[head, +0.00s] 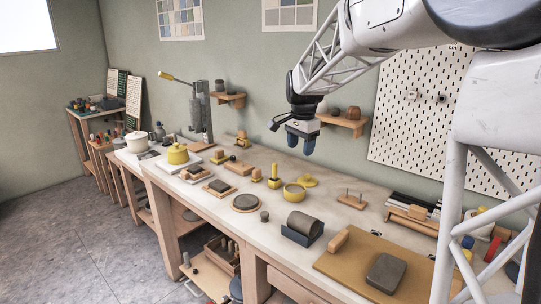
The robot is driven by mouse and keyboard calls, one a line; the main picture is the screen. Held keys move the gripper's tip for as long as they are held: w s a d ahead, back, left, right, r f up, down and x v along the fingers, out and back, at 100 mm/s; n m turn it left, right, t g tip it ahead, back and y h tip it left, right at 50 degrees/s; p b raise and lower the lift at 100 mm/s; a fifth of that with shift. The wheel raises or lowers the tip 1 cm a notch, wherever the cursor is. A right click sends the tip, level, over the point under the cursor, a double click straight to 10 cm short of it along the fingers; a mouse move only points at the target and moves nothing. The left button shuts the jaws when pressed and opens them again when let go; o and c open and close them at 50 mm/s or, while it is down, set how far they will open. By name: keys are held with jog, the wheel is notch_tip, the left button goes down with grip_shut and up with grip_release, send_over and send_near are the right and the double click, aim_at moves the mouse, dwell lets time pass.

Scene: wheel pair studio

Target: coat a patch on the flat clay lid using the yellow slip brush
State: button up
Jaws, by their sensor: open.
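My gripper (301,143) hangs above the back part of the workbench, fingers pointing down, with nothing between its blue fingertips. A dark round flat disc (246,202) with a light rim, which looks like the flat clay lid, lies near the bench's front edge, below and left of my gripper. An upright yellow piece (274,174) on a small base stands on the bench below my gripper. At this size I cannot tell which yellow piece is the slip brush.
A yellow bowl (294,191) and yellow lid (307,181) sit right of the disc. A grey half-round form (305,224) stands in a blue cradle. A brown board (345,268) bears a grey slab (385,272). A wall shelf (343,124) is behind my gripper.

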jog(key=w+a+f+m, duration=0.1)
jog(key=w+f+m, duration=0.15)
jog(key=w, duration=0.55)
jog(key=w+a+f+m, duration=0.1)
jog(key=w+f, duration=0.2)
jog(key=w, duration=0.4)
jog(key=m+g, duration=0.1)
jog(key=m, duration=0.3)
send_over(275, 177)
jog(key=f, duration=1)
jog(key=shift+w+f, duration=0.2)
jog(key=shift+w, duration=0.2)
jog(key=shift+w+f, duration=0.2)
jog(key=shift+f, duration=0.1)
jog(key=shift+f, duration=3.8)
grip_shut()
jog(key=shift+r, duration=3)
